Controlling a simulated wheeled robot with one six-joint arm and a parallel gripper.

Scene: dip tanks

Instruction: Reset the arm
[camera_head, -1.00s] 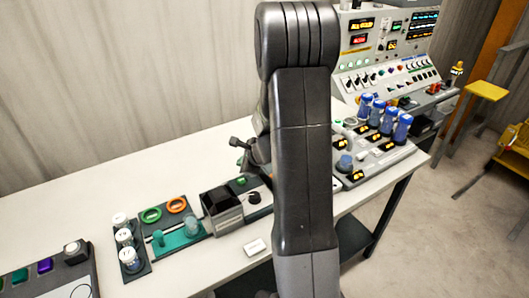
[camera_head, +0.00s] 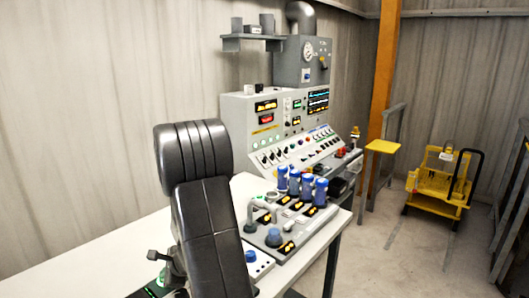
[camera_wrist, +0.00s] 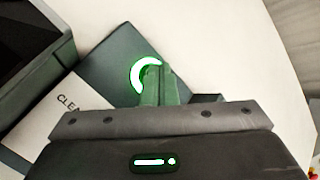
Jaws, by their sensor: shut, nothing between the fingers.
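My arm rises in the lower left of the head view, with its large dark joint at the top and its lower links cut off by the frame. In the wrist view my gripper (camera_wrist: 158,86) is shut, its narrow fingers together with nothing between them. The fingertips show over a dark panel (camera_wrist: 108,58) beside a green-lit ring (camera_wrist: 146,72). I cannot tell whether they touch it.
A dark open box (camera_wrist: 28,68) is close on the left in the wrist view. The white table (camera_head: 85,270) holds a grey unit with blue-topped handles (camera_head: 307,187). A control console (camera_head: 262,118) stands behind. A yellow cart (camera_head: 442,180) stands on the floor at right.

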